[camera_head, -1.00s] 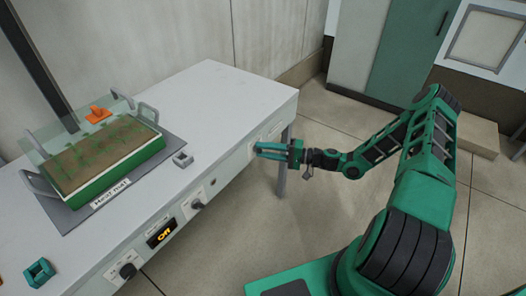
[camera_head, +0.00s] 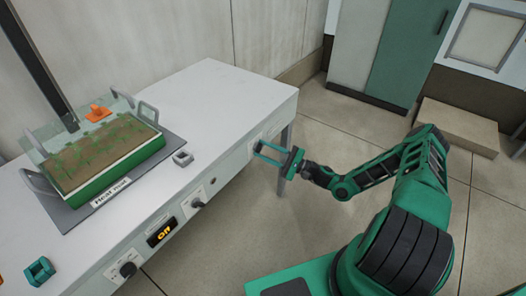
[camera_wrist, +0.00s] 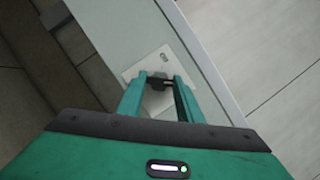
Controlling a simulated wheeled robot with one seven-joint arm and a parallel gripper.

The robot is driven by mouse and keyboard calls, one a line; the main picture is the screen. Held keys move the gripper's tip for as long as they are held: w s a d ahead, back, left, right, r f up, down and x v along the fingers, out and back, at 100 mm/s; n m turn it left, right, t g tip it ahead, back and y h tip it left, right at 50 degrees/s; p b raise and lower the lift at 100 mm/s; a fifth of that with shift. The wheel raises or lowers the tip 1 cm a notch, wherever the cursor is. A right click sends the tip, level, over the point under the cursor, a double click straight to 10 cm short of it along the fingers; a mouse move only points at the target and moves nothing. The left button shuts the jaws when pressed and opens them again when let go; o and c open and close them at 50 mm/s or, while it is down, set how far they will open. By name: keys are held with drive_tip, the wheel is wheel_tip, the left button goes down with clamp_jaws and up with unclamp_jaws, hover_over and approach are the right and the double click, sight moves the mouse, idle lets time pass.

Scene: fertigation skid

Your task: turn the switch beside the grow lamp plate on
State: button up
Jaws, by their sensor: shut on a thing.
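A pale switch plate (camera_wrist: 135,72) sits on the bench's front panel in the wrist view, with a small dark mark near its top right corner that I cannot read. A small dark switch knob (camera_wrist: 158,77) stands on it, between my fingertips. My gripper (camera_wrist: 160,84) is shut on this knob. In the head view my gripper (camera_head: 257,147) reaches the bench front near its right end, fingers pointing left, and hides the knob. Which way the knob points is hard to tell.
A planted tray (camera_head: 105,177) stands on a mat on the bench (camera_head: 215,105). Further left along the front panel are a black knob (camera_head: 197,204), an orange-lit display (camera_head: 161,232) and another knob (camera_head: 127,269). A teal clip (camera_head: 39,270) lies near the front left.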

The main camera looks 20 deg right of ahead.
drive_tip(key=shift+f+m, duration=0.3)
drive_tip(key=shift+m, duration=0.3)
drive_tip(key=o, duration=1.1)
drive_tip(key=shift+r, duration=0.1)
drive_tip(key=v, duration=1)
drive_tip(key=shift+s+d+f, duration=0.2)
drive_tip(key=shift+s+d, duration=0.05)
drive_tip(key=shift+d, duration=0.05)
